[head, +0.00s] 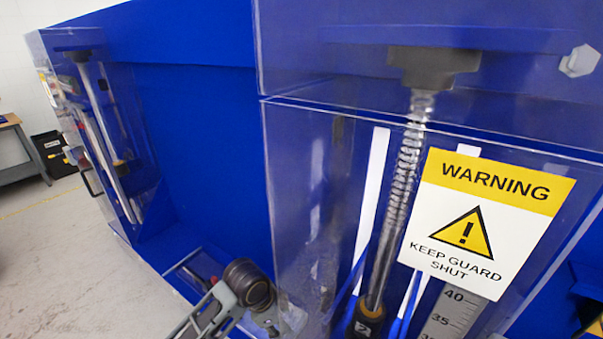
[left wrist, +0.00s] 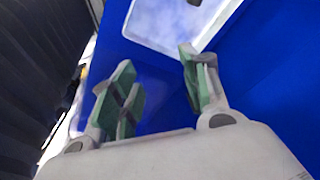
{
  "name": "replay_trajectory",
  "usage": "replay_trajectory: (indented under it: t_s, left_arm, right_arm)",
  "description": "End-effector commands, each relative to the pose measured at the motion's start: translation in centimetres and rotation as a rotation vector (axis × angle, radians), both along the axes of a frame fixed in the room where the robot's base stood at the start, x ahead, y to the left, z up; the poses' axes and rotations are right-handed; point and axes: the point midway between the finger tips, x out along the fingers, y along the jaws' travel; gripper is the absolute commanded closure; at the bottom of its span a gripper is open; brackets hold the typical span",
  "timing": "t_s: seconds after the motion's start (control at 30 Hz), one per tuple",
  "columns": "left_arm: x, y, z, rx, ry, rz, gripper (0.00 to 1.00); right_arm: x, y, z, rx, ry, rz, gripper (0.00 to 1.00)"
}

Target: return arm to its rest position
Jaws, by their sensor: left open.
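My left gripper (left wrist: 158,78) shows in the left wrist view with its green-padded fingers spread apart and nothing between them. Blue surface lies beyond the fingers, with a pale, bright-edged panel (left wrist: 165,25) above. In the head view, grey and dark parts that look like my left gripper and wrist (head: 222,302) are at the bottom, left of the clear guard (head: 300,190). Whether they touch the guard cannot be told. My right gripper is not in view.
The blue machine (head: 195,130) fills most of the head view. Behind its guard stands a spring-wrapped rod (head: 403,180); a warning sign (head: 485,220) is on the guard. A second clear-guarded bay (head: 115,135) is at the left. Open floor (head: 60,260) lies at the lower left.

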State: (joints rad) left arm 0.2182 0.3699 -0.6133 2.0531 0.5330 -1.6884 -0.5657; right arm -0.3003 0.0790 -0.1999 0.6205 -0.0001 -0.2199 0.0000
Motion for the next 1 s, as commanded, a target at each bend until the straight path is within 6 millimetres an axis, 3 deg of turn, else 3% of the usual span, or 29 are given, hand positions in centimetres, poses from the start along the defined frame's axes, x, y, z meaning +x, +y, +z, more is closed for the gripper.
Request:
replay_trajectory:
  t_s: [0.57,1.0]
  left_arm:
    - [-3.2,2.2,-0.8,-0.100,0.019,0.346,0.54]
    - [-6.3,7.0,-1.7,-0.133,0.038,0.686,0.54]
  right_arm:
    - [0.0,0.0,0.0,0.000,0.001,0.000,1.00]
    - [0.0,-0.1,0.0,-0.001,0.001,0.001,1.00]
